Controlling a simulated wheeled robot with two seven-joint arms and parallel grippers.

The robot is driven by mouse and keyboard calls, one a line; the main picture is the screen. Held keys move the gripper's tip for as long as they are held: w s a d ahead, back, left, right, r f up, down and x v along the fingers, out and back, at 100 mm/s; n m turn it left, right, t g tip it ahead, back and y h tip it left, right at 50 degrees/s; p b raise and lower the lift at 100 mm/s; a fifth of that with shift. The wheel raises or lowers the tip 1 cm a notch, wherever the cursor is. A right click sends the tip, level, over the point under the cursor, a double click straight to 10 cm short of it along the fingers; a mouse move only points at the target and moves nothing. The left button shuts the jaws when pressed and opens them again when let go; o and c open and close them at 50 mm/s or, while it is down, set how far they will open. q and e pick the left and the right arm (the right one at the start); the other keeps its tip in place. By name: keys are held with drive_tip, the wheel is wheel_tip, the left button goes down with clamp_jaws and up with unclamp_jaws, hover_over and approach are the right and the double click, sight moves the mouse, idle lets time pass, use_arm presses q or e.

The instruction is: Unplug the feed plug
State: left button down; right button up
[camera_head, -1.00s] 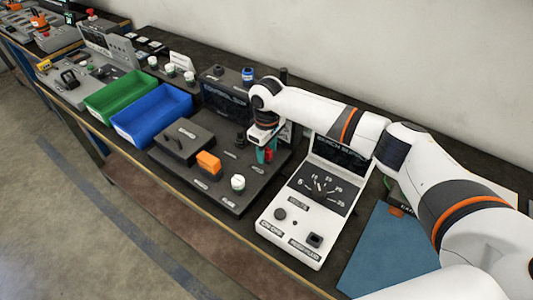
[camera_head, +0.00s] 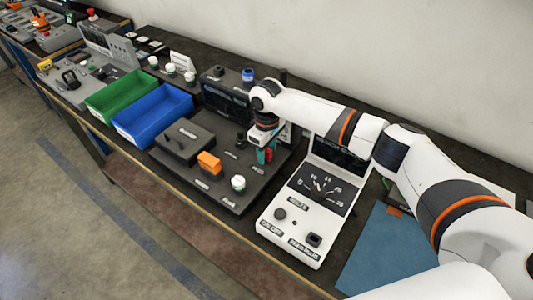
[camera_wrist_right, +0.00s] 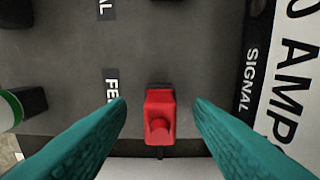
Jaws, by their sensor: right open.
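The feed plug is a small red block (camera_wrist_right: 160,117) seated on a dark grey panel; in the right wrist view the label beside it starts with "FE". In the head view it is a small red shape (camera_head: 268,155) partly hidden by my gripper. My right gripper (camera_wrist_right: 160,130) is open, its two teal fingers on either side of the red plug with a gap on each side. It also shows in the head view (camera_head: 264,156), pointing down at the panel. My left gripper is not in view.
The dark panel (camera_head: 225,195) also carries an orange block (camera_head: 209,162) and a white-and-green knob (camera_head: 238,183). A white bench supply (camera_head: 300,235) stands close on the right. Blue (camera_head: 155,112) and green (camera_head: 122,92) bins sit to the left.

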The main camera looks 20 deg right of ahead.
sight(267, 150)
drive_tip(key=shift+r, duration=0.1)
drive_tip(key=shift+p, duration=0.5)
clamp_jaws()
idle(0.4)
drive_tip(key=shift+r+p, duration=2.95)
drive_tip(key=shift+p, duration=0.6)
